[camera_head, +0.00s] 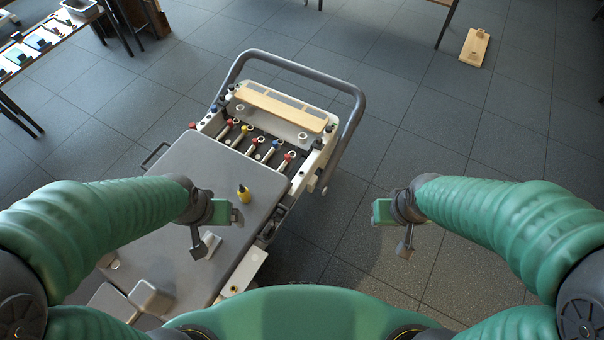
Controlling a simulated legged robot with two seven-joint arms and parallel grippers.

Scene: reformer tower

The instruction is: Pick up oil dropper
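A small yellow bottle with a dark tip, which looks like the oil dropper (243,193), stands on the grey top of a wheeled cart (190,163), near the top's right edge. My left gripper (212,228) is over the cart top, below and left of the yellow bottle in the picture and apart from it. My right gripper (392,228) is over open floor, to the right of the cart. Nothing shows held in either gripper. The finger gap of each is too unclear to judge.
A workbench (40,45) stands top left.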

